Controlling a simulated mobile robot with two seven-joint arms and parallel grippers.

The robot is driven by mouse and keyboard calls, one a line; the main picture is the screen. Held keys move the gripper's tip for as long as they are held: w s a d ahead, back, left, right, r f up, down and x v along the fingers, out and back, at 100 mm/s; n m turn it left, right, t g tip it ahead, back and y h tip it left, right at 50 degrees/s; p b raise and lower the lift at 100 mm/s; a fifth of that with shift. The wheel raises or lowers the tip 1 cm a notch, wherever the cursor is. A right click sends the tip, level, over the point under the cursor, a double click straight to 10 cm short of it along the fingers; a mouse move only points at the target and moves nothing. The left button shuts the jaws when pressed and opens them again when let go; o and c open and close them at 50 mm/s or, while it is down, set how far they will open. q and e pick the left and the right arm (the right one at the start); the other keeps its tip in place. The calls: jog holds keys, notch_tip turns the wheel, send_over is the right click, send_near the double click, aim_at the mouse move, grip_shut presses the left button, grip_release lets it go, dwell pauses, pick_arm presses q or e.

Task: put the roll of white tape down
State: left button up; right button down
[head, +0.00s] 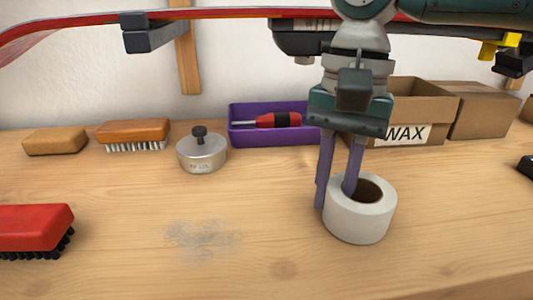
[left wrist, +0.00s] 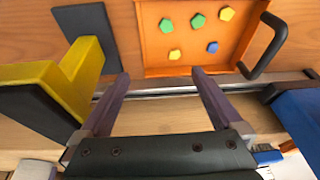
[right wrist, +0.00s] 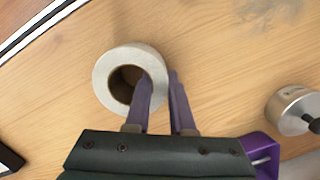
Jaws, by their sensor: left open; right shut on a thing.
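The roll of white tape (head: 370,220) is at the right front of the bench in the head view, its brown core facing up. My right gripper (head: 337,195) comes down on it from above, one finger inside the core and one outside, shut on the roll's wall. The roll also shows in the right wrist view (right wrist: 102,78), with the fingers (right wrist: 160,85) across its wall. Whether its underside touches the bench I cannot tell. My left gripper (left wrist: 158,80) is open and empty, in front of an orange tray (left wrist: 190,67) holding several small coloured pieces.
A metal weight (head: 202,155), a purple tray (head: 240,137) with a red screwdriver (head: 275,120), brushes (head: 35,228) and cardboard boxes (head: 485,112) stand around the bench (head: 140,200). The bench's middle is clear except a grey dusty patch (head: 202,238). A red ski (head: 75,22) hangs over the back.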

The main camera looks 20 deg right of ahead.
jog(key=shift+f, duration=0.1)
pick_arm(q)
jog(key=shift+d, duration=0.1)
pick_arm(e)
jog(key=c, duration=0.8)
grip_release()
jog(key=shift+o, duration=0.2)
pick_arm(q)
jog(key=shift+r+p, duration=0.75)
pick_arm(e)
notch_tip(320, 180, up, 12)
jog(key=w+d, duration=0.1)
